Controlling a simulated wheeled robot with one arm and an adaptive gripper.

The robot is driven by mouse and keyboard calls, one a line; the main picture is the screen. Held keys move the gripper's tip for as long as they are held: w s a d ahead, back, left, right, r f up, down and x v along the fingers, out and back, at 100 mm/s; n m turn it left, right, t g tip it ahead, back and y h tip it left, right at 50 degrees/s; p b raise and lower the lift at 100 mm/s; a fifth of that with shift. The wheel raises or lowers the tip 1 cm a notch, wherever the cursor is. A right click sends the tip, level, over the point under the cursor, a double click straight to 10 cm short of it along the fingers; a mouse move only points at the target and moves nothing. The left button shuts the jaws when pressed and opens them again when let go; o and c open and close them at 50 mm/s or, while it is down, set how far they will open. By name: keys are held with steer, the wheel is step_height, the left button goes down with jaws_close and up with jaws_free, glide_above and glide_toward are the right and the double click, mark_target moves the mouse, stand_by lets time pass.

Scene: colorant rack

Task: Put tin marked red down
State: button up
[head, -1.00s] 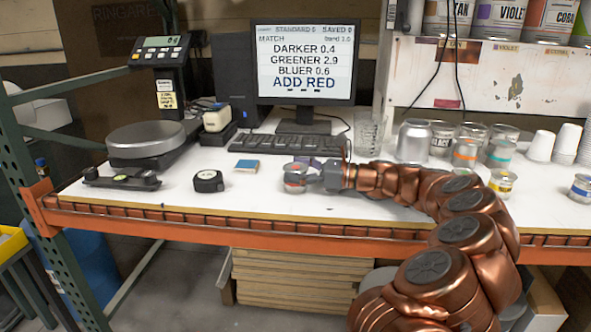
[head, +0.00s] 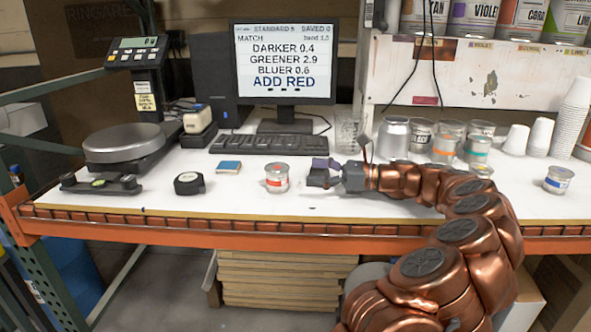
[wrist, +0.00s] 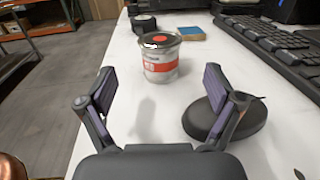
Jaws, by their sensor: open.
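The tin marked red (head: 277,178) stands upright on the white bench top, left of my gripper. In the wrist view the tin (wrist: 159,57) shows a red-orange label band and a red patch on its lid. My gripper (head: 315,173) is open and empty, a short gap to the right of the tin. In the wrist view its two fingers (wrist: 160,90) are spread wide, with the tin beyond the fingertips and apart from them.
A dark round base (wrist: 225,119) sits by one finger. A black tape measure (head: 189,183) and a blue pad (head: 229,167) lie left of the tin. The keyboard (head: 262,144) is behind. Several cups and tins stand at the right. The bench's front edge (head: 150,216) is close.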

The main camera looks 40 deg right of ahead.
steer(key=shift+v, duration=1.2)
